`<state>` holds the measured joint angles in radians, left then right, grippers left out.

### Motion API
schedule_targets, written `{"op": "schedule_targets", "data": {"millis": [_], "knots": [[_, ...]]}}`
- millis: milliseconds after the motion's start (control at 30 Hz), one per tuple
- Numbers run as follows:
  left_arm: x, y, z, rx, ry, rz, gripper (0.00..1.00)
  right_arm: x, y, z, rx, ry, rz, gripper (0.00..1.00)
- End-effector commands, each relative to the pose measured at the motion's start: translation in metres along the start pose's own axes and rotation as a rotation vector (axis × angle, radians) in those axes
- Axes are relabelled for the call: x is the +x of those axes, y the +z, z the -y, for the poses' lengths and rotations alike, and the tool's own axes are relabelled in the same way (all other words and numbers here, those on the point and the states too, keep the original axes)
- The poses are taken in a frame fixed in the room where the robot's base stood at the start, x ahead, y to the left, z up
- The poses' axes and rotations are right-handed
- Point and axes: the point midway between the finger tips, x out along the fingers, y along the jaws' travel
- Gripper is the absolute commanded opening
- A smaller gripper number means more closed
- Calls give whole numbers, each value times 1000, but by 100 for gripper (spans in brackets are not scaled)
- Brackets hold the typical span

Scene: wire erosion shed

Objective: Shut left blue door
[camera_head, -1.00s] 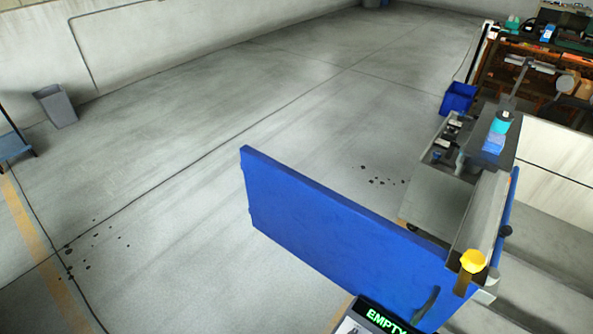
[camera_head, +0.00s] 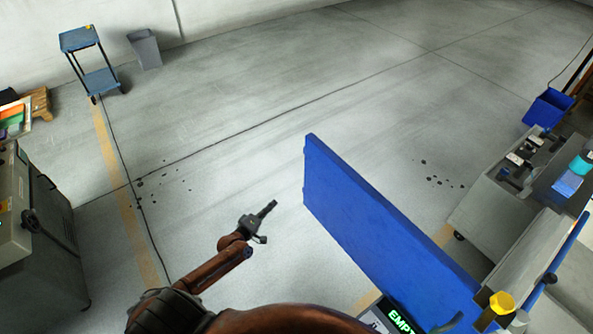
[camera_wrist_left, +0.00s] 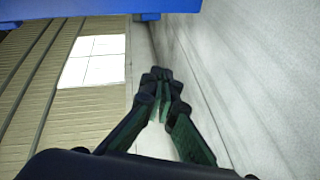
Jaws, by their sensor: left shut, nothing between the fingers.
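The left blue door (camera_head: 375,240) stands open, upright, swung out over the floor in the head view. A dark handle (camera_head: 447,325) shows at its lower right end. My left gripper (camera_head: 270,208) is left of the door's free edge, apart from it, shut and empty. In the left wrist view the gripper's fingertips (camera_wrist_left: 162,72) are together, and a blue panel (camera_wrist_left: 100,10) crosses the top. My right gripper is not in view.
A grey trolley (camera_head: 495,215) stands right of the door. A blue cart (camera_head: 80,40) and grey bin (camera_head: 146,48) stand far left. A grey machine cabinet (camera_head: 45,235) is at the left. The floor beyond the door is clear.

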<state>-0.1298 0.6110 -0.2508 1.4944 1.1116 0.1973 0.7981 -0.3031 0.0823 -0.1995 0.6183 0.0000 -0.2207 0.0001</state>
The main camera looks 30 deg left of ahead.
Motion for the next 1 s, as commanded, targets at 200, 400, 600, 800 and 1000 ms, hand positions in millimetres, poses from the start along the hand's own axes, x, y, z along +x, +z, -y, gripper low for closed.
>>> {"op": "schedule_targets", "data": {"millis": [200, 400, 600, 800, 1000], "knots": [[13, -17, -107, -235, 154, 3, 0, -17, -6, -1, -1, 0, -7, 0], [28, -18, -121, -272, 174, 4, 0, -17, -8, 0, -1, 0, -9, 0], [65, -20, -127, -268, 174, 3, 0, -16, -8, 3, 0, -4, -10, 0], [106, -20, -133, -268, 173, 3, 0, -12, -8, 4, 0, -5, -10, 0], [104, -1, -142, -271, 170, 4, 0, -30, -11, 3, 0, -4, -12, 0]]}}
